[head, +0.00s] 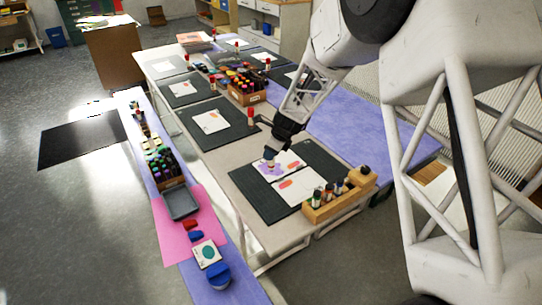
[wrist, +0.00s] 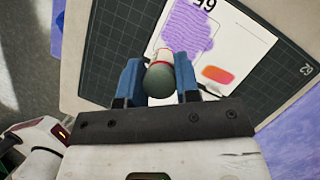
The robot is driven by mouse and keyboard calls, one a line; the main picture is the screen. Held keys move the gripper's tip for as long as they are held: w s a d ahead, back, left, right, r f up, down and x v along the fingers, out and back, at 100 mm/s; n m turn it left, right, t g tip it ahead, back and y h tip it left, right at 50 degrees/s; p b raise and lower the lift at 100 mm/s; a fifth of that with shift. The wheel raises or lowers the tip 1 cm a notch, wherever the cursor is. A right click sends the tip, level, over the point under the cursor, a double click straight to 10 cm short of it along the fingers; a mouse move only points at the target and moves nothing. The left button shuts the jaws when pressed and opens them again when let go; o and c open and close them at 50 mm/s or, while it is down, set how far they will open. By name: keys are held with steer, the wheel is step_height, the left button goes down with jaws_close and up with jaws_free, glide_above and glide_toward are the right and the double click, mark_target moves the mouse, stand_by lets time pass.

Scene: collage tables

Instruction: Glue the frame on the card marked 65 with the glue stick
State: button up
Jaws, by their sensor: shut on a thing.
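A white card (head: 291,156) with a purple glued patch and an orange mark lies on a dark cutting mat (head: 245,183). In the wrist view the card (wrist: 258,45) shows a partly cut-off number, upside down, that looks like 65. Wavy purple glue (wrist: 188,28) covers much of the area beside the number; the frame's outline is hard to make out. My gripper (wrist: 160,84) is shut on the glue stick (wrist: 160,77), with its dark rounded end toward the wrist camera. In the head view my gripper (head: 270,156) is over the purple patch. Whether the tip touches is hidden.
A second card (head: 299,187) lies on the same mat, nearer the front. A wooden rack (head: 340,198) with several glue sticks stands at the mat's right front. Further mats and cards, and a box of coloured sticks (head: 247,95), are farther back.

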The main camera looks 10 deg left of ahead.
steer(key=shift+r, duration=2.05)
